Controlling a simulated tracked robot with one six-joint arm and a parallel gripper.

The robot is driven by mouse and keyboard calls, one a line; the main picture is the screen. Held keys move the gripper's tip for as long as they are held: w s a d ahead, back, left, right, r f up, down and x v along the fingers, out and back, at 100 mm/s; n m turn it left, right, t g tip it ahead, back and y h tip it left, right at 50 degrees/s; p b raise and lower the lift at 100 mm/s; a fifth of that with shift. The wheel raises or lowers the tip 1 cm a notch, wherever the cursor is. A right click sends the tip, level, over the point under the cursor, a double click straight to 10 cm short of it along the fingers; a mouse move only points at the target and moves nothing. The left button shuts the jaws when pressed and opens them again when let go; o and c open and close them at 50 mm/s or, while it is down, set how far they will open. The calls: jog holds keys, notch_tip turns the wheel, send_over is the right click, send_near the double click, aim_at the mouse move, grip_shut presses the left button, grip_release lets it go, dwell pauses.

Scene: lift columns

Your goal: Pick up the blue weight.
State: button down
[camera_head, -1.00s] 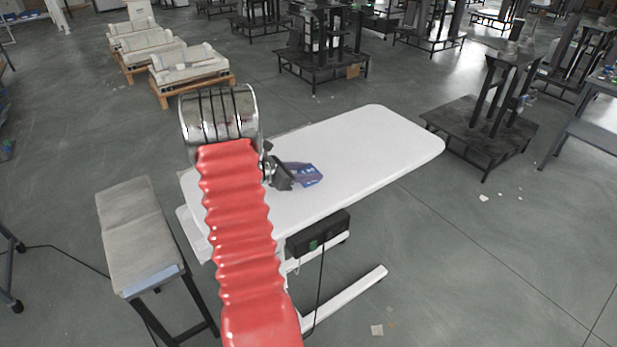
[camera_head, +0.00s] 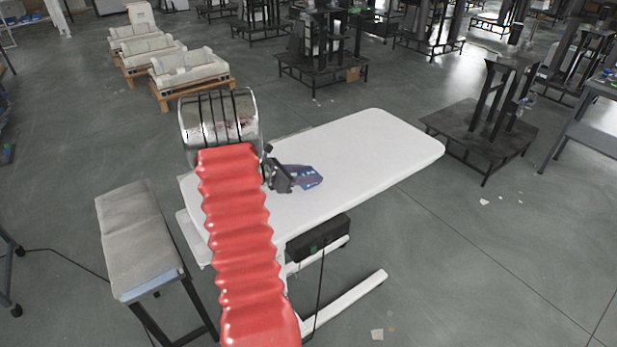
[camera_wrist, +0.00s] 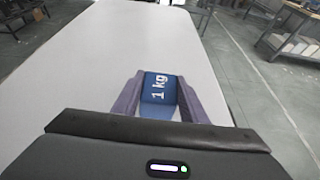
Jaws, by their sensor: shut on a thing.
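The blue weight (camera_wrist: 158,88), marked "1 kg", is between the two fingers of my gripper (camera_wrist: 157,92) in the wrist view. Both fingers touch its sides, and my gripper is shut on it. In the head view my gripper (camera_head: 305,177) is over the white table (camera_head: 372,140), just right of my red arm, and the weight shows only as a small blue patch partly hidden by the fingers. I cannot tell whether the weight rests on the table or is just above it.
The white tabletop is otherwise clear. A grey padded bench (camera_head: 130,225) stands left of the table. A dark metal stand (camera_head: 485,125) is to the right, and pallets with pale blocks (camera_head: 188,68) are at the back left. Open floor lies at the lower right.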

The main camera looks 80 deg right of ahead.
aim_at(309, 173)
notch_tip(309, 173, up, 10)
jog(key=shift+f, duration=0.15)
dwell(0.3)
dwell(0.4)
